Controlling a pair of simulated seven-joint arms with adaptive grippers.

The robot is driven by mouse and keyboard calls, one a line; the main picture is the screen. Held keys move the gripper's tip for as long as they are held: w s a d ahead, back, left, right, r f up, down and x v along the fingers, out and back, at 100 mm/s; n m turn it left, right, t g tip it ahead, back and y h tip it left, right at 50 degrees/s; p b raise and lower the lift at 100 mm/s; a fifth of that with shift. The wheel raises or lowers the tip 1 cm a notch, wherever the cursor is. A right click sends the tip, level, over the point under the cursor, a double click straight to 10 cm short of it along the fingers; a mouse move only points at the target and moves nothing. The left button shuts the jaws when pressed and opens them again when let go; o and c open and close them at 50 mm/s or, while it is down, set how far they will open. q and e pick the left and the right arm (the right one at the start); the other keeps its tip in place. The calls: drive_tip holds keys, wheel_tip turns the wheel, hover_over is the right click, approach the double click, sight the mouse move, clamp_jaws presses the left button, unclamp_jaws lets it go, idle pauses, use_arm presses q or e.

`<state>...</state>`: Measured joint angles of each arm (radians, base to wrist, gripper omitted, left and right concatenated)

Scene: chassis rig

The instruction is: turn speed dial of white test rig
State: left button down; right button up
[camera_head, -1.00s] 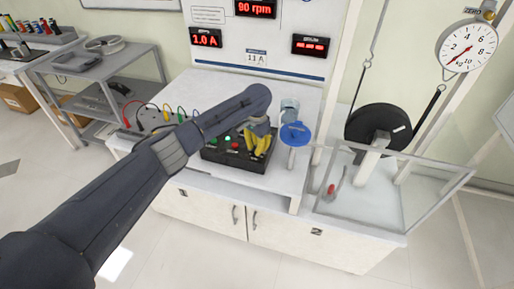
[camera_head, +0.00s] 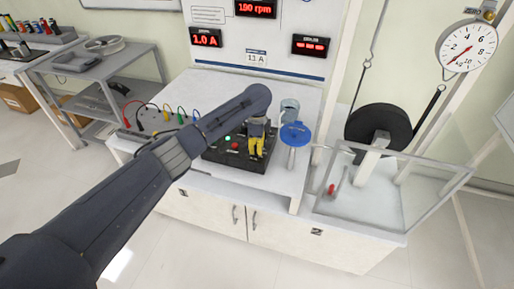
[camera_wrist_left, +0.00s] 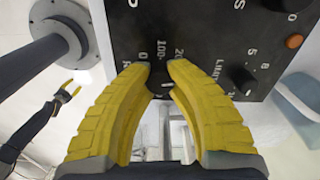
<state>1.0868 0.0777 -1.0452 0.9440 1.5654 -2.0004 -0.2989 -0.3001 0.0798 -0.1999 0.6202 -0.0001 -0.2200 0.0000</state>
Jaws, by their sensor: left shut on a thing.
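The white test rig (camera_head: 265,45) has a black control box (camera_head: 215,152) on its bench top. My left gripper (camera_head: 256,152) reaches down onto the right part of this box, its yellow fingers together. In the left wrist view my left gripper (camera_wrist_left: 158,84) is shut on the speed dial (camera_wrist_left: 161,91), mostly hidden between the fingertips, with scale numbers around it. The upper display (camera_head: 256,9) reads 190 rpm. My right gripper (camera_wrist_left: 68,88) shows small at the left of the wrist view; its opening is unclear.
A blue round-topped post (camera_head: 295,133) and a clear cup (camera_head: 289,110) stand close right of my left gripper. A black wheel (camera_head: 378,125) stands behind a clear guard frame (camera_head: 420,165). Coloured leads (camera_head: 165,115) lie left of the box.

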use_arm(q)
drive_tip(key=shift+m, duration=0.9)
drive_tip(key=c, duration=1.1)
unclamp_jaws()
drive_tip(key=shift+r, duration=0.1)
wheel_tip(320, 180, up, 12)
drive_tip(key=shift+f, duration=0.1)
drive_tip(key=shift+w, duration=0.1)
